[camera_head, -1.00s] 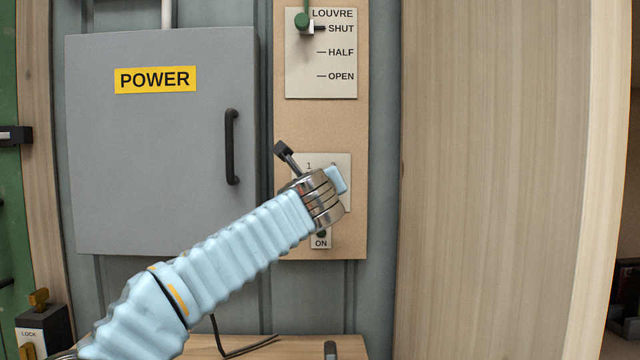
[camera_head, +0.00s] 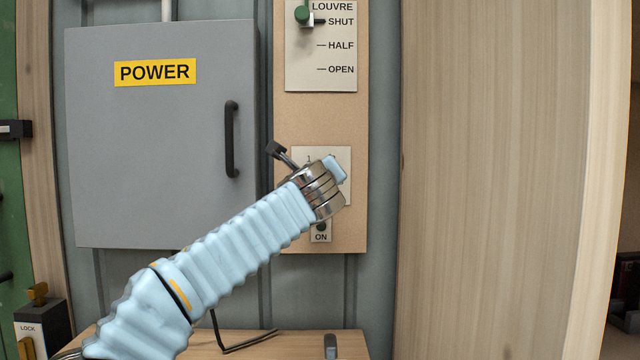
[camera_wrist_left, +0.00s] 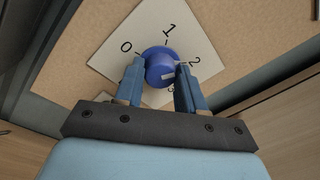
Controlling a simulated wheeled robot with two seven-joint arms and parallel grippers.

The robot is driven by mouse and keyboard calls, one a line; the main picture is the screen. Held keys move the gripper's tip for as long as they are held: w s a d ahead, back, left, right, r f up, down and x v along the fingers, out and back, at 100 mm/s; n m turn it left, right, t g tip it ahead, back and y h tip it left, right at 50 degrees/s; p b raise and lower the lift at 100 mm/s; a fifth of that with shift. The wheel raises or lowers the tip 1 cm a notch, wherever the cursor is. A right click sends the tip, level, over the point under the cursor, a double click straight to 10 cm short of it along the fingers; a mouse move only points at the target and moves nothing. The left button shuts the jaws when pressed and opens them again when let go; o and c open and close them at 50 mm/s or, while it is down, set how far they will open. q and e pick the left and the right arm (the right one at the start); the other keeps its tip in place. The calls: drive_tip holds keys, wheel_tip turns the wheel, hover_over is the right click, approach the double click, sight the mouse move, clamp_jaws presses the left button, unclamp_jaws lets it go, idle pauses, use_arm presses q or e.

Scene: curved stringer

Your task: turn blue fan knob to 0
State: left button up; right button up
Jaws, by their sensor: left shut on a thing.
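The blue fan knob (camera_wrist_left: 159,68) sits on a white dial plate (camera_wrist_left: 115,47) marked 0, 1, 2 and a partly covered 3. A pale mark shows on the knob's lower right side, towards the 2; I cannot tell its exact setting. My left gripper (camera_wrist_left: 158,82) is shut on the knob, one finger on each side. In the head view my left gripper (camera_head: 333,172) covers the knob and most of the dial plate (camera_head: 341,188). My right gripper is not in view.
An ON switch (camera_head: 321,231) is just below the left gripper. The louvre plate (camera_head: 320,60) with a green-knobbed lever is above. A grey POWER cabinet (camera_head: 150,130) with a black handle is to the left. A wooden panel (camera_head: 480,180) stands right.

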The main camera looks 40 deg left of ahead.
use_arm(q)
drive_tip(key=n+b, duration=0.3)
drive_tip(key=n, duration=0.6)
drive_tip(key=n+g+y+b, duration=0.1)
drive_tip(key=n+b, duration=0.2)
drive_tip(key=n, duration=0.6)
drive_tip(key=n+y+b, duration=0.1)
drive_tip(key=n+b, duration=0.3)
drive_tip(key=n, duration=0.5)
drive_tip(key=shift+w+d+f, duration=0.15)
drive_tip(key=shift+d+f, duration=0.05)
drive_tip(key=shift+f, duration=0.15)
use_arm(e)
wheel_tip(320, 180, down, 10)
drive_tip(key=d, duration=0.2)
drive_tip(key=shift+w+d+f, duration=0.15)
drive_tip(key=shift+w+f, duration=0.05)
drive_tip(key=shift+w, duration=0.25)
use_arm(q)
drive_tip(key=shift+n, duration=0.3)
drive_tip(key=o, duration=1.1)
drive_tip(key=shift+c, duration=0.2)
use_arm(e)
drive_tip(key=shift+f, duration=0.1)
